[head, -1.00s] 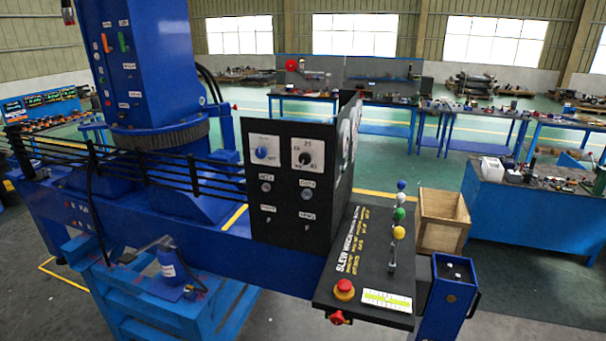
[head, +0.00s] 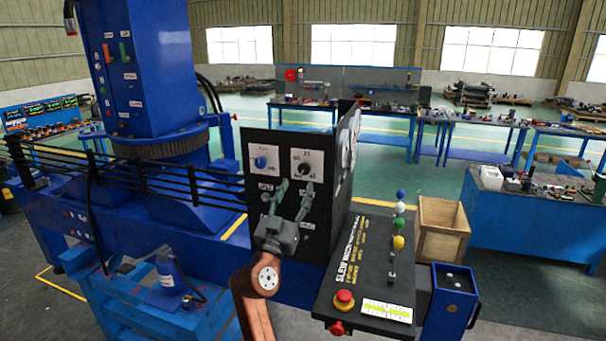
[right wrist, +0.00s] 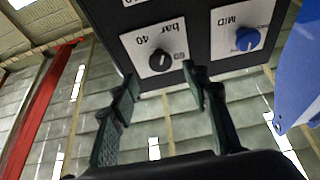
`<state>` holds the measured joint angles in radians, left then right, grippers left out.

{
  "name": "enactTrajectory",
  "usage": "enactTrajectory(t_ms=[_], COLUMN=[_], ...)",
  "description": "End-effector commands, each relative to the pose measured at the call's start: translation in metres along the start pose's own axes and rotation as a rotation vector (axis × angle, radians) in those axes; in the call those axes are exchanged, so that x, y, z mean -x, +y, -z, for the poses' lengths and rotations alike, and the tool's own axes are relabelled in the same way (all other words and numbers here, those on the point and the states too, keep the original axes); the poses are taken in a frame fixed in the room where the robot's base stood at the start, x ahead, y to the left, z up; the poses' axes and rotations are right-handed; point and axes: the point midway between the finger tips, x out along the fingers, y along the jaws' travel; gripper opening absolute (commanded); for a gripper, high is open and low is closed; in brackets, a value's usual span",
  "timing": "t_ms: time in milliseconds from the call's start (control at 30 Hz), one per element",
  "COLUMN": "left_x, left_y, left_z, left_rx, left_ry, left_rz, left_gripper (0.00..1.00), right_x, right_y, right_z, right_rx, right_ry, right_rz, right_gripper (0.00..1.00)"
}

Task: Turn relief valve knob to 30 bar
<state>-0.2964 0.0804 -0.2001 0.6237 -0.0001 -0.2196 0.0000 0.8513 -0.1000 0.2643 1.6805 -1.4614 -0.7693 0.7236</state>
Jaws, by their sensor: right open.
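The black knob (head: 303,169) sits on a white plate marked with a dial on the upright black panel (head: 262,222). It also shows in the right wrist view (right wrist: 160,60), beside lettering that reads "bar" and "40". Its exact setting is too small to read. A blue knob (head: 260,162) on another white plate is to its left; in the right wrist view it is at the right (right wrist: 248,39). My right gripper (head: 296,187) is open and empty in front of the panel, just below the black knob. In the right wrist view its fingers (right wrist: 162,76) straddle the space before the knob, apart from it.
The sloped lever console (head: 350,285) with coloured levers (head: 399,225) and a red emergency button (head: 344,298) stands right of my right arm. Black hoses or rails (head: 150,180) run left of the panel. A wooden crate (head: 440,230) stands behind the console.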

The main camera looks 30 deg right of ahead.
Motion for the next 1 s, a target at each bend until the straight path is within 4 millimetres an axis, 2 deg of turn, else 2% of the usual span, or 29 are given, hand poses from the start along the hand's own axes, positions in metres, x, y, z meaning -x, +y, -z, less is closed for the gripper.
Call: enactTrajectory(t_ms=[200,433,800,1000], left_x=[0.012,0.019,0.019,0.019], left_y=[0.0,-0.001,-0.001,-0.001], left_z=[-0.002,-0.002,-0.002,-0.002], left_rx=[0.001,0.001,0.002,0.002], left_ry=[-0.004,-0.004,-0.004,-0.004], left_rz=[0.0,0.0,0.0,0.0], left_gripper=[0.4,0.4,0.4,0.4], right_x=[-0.037,-0.063,-0.069,-0.068], right_y=[0.0,-0.001,-0.001,-0.001], right_z=[0.002,0.0,-0.002,-0.002], right_rx=[0.004,0.004,0.003,0.003], right_ry=[0.001,-0.001,-0.002,-0.002], right_rz=[0.0,0.002,0.003,0.003], right_gripper=[0.43,0.43,0.43,0.29])
